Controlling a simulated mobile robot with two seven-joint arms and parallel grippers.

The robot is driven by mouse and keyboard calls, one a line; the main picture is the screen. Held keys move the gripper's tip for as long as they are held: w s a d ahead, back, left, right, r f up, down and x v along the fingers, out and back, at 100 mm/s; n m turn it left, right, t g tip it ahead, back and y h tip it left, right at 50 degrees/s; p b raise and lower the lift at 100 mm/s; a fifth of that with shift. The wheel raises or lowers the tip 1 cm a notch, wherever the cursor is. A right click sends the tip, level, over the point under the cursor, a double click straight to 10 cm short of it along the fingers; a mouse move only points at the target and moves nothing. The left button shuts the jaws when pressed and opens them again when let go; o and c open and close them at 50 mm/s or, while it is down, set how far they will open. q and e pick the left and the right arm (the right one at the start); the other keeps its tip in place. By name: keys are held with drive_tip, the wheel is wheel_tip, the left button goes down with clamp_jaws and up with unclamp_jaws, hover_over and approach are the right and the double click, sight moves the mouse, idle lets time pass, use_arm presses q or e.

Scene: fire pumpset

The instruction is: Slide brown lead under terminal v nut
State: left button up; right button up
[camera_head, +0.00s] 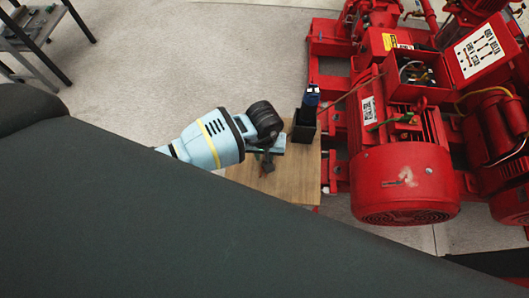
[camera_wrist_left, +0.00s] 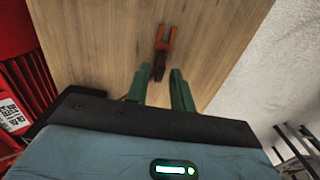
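The red motor's open terminal box (camera_head: 416,72) is at the upper right in the head view, with small wires inside. The brown lead and the terminal v nut are too small to tell apart there. My left gripper (camera_head: 266,158) is over the wooden table, left of the motor and away from the box. In the left wrist view its green fingers (camera_wrist_left: 158,88) are apart, with nothing held between them. A small tool with orange handles (camera_wrist_left: 164,38) and a dark head lies on the wood just ahead of the fingertips. My right gripper is not in view.
The wooden table (camera_head: 278,183) stands against the red pumpset. A black holder (camera_head: 304,128) with a blue-topped item (camera_head: 312,94) stands at its far right edge. The red motor (camera_head: 402,178) and an open panel lid (camera_head: 480,50) fill the right.

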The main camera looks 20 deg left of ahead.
sight(264, 157)
use_arm(q)
clamp_jaws()
drive_tip(key=shift+r+p, duration=0.8)
drive_tip(key=shift+r, duration=0.35)
drive_tip(key=shift+r+p, duration=1.15)
drive_tip(key=shift+r, duration=0.55)
wheel_tip(264, 157, up, 4)
drive_tip(key=p, duration=0.2)
drive_tip(key=shift+r+p, duration=0.2)
drive_tip(key=shift+p, duration=0.15)
